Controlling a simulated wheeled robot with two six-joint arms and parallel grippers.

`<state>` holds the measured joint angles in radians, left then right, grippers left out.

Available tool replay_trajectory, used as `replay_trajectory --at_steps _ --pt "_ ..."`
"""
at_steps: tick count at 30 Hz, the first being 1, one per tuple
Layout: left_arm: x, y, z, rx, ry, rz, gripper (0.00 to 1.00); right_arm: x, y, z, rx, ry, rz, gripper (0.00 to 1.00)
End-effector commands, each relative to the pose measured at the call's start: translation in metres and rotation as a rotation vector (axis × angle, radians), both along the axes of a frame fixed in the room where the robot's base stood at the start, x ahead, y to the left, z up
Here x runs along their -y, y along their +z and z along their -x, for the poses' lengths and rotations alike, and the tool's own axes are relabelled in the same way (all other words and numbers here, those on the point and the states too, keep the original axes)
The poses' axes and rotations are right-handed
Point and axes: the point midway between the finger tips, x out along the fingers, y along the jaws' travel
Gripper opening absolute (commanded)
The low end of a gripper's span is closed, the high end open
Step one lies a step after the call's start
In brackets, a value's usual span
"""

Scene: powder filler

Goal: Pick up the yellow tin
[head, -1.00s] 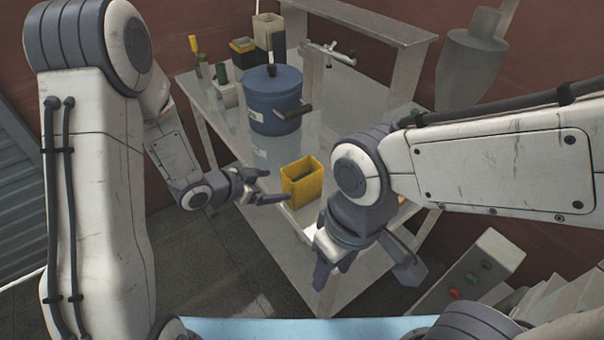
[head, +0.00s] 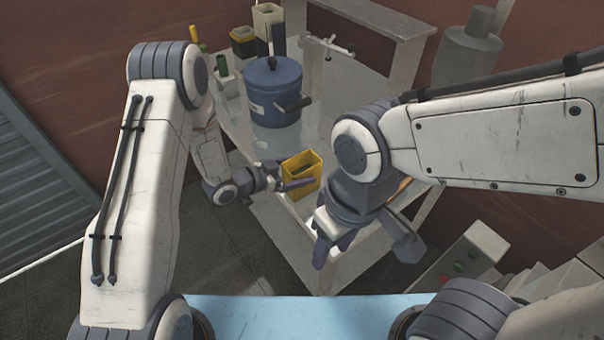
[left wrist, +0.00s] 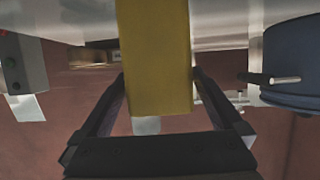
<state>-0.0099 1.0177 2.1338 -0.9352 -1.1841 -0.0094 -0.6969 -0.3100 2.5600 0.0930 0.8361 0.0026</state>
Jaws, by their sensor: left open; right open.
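The yellow tin (head: 304,184) is an open-topped rectangular box standing upright near the front of the grey table. My left gripper (head: 292,178) is open, with its fingers at the tin's left and front sides in the head view. In the left wrist view the yellow tin (left wrist: 155,60) lies between the two spread fingers of my left gripper (left wrist: 160,95); I cannot tell whether they touch it.
A blue lidded pot (head: 272,92) with a black handle stands behind the tin. Several small containers (head: 243,48) stand at the back left. A grey hopper (head: 468,55) is at the back right. A control box (head: 462,262) with buttons is at the lower right.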

Motion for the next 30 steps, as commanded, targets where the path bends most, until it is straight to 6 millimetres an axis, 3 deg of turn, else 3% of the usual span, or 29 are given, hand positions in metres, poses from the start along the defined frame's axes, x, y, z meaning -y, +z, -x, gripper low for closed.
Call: replay_trajectory --at_steps 4,12,18,20,30 --pt "0.0127 -0.0051 -0.0082 -0.001 -0.002 0.000 1.00 0.0000 0.0076 0.0000 0.000 -0.001 0.000 0.50" --pt "0.0140 -0.0076 -0.0100 -0.001 0.002 0.001 1.00 0.0000 0.0067 0.0001 0.000 -0.001 0.000 0.50" --pt "0.0139 -0.0073 -0.0100 0.000 0.001 0.000 0.23 0.0000 0.0067 0.0001 0.000 0.000 0.000 0.50" --pt "0.0140 -0.0067 -0.0103 0.001 0.001 0.001 0.05 0.0000 0.0068 0.0001 0.000 0.000 0.000 0.50" --pt "0.0140 -0.0030 -0.0108 0.003 0.001 0.002 0.05 0.0000 0.0051 0.0001 0.000 0.000 0.000 0.50"
